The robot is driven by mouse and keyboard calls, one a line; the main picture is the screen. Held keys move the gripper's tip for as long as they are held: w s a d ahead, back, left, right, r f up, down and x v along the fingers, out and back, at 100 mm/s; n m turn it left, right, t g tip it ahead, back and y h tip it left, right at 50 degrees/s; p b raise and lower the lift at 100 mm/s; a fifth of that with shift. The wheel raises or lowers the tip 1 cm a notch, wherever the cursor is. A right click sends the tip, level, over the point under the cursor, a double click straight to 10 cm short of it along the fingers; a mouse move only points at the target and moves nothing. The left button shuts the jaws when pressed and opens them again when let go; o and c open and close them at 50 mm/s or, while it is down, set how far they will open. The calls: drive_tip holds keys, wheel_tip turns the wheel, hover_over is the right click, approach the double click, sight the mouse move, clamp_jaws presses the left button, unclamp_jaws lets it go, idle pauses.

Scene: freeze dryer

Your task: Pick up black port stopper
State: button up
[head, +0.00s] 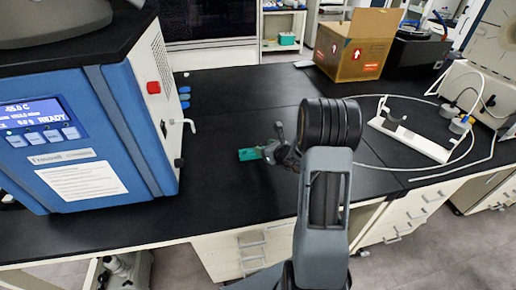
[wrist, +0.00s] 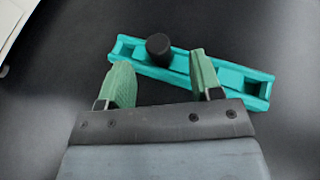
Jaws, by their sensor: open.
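The black port stopper (wrist: 158,46) stands in a teal holder (wrist: 240,78) on the black bench in the wrist view. My gripper (wrist: 163,75) is open, with its two green fingers apart. The stopper lies beyond the fingertips, roughly between them and nearer the middle of the gap; I cannot tell the height between them. The right finger overlaps the holder in the picture. In the head view, the teal holder (head: 249,154) shows just left of my gripper (head: 268,152). The stopper cannot be made out there.
The blue freeze dryer (head: 120,120) stands at the left, with a white tap (head: 180,124) on its side. A cardboard box (head: 352,45) is at the back. A white stand (head: 410,135) and looped tubing are at the right. The bench around the holder is clear.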

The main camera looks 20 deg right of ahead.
sight(258, 144)
drive_tip(key=shift+p+x, duration=0.5)
drive_tip(key=shift+x, duration=2.15)
drive_tip(key=shift+a+r, duration=0.1)
clamp_jaws()
